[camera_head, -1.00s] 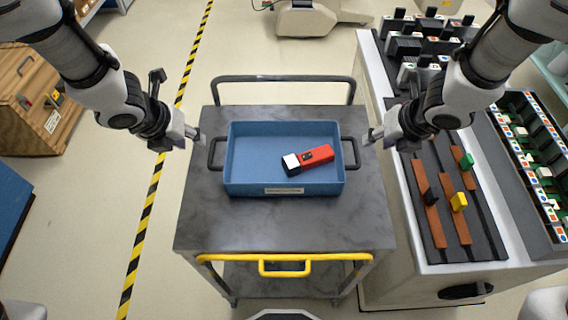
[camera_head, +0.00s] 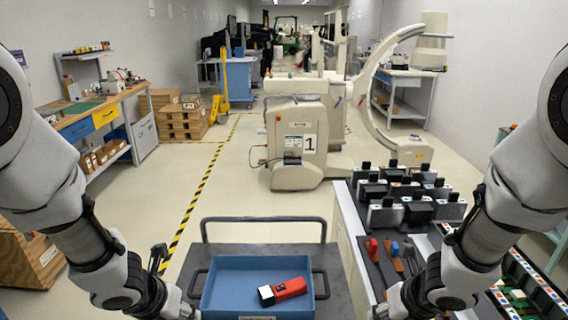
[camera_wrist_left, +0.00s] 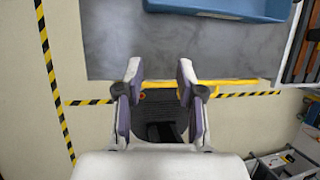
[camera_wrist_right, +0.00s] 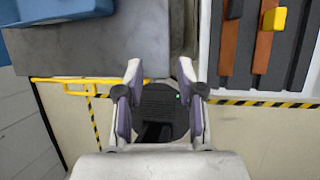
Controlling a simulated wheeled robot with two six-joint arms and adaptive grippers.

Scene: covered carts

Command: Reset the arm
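My left gripper (camera_wrist_left: 160,75) is open and empty in the left wrist view, its fingers apart over the front edge of the grey cart (camera_wrist_left: 120,45). My right gripper (camera_wrist_right: 160,72) is also open and empty in the right wrist view, near the cart's front right corner. In the head view my two arms come down at the left and right sides, and their fingertips are hardly visible at the bottom. The blue tray (camera_head: 225,290) stands on the cart between them. A red device with black and white parts (camera_head: 285,291) lies in it.
A bench (camera_head: 349,226) with several black-and-white items and a slotted rack stands right of the cart. A large white C-arm machine (camera_head: 297,140) stands behind. A workbench (camera_head: 105,118) and a wooden crate (camera_head: 30,255) are at left. Striped tape (camera_head: 200,190) marks open floor.

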